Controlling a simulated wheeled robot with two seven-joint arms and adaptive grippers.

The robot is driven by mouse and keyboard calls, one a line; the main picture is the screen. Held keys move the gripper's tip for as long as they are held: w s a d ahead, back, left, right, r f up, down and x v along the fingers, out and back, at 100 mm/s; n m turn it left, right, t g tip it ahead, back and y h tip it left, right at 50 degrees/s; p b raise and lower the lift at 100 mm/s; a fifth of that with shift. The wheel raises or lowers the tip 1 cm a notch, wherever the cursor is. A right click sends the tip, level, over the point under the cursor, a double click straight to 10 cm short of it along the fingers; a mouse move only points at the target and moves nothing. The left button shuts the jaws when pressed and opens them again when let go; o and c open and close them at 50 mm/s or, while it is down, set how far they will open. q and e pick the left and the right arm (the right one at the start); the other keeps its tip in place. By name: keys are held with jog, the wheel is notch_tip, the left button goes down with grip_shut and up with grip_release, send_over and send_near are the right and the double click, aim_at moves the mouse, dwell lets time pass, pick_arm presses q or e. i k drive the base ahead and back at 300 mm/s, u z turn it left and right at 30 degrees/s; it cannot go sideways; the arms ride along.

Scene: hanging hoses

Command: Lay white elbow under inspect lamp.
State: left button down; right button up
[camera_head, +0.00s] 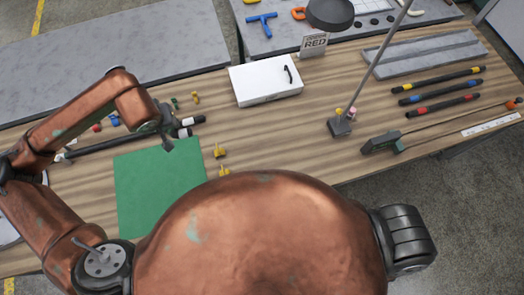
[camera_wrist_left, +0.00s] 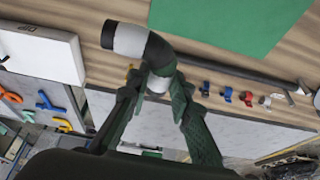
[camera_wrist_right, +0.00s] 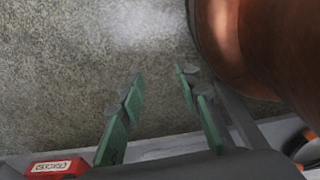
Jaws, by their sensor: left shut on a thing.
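The white elbow is a bent black pipe piece with white ends, seen in the left wrist view (camera_wrist_left: 160,52) and beside my left gripper in the head view (camera_head: 185,127). My left gripper (camera_wrist_left: 156,88) is shut on it near one white end; it also shows in the head view (camera_head: 166,138). I cannot tell whether the elbow touches the table. My right gripper (camera_wrist_right: 160,82) is open and empty above the floor.
A green mat (camera_head: 150,195) lies right of my left arm. A black hose (camera_wrist_left: 235,71) lies near the elbow.

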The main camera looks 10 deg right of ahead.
aim_at(287, 166)
jog(key=u, duration=1.1)
jog(key=k, duration=1.2)
jog(key=z, duration=1.45)
jog(key=i, duration=0.5)
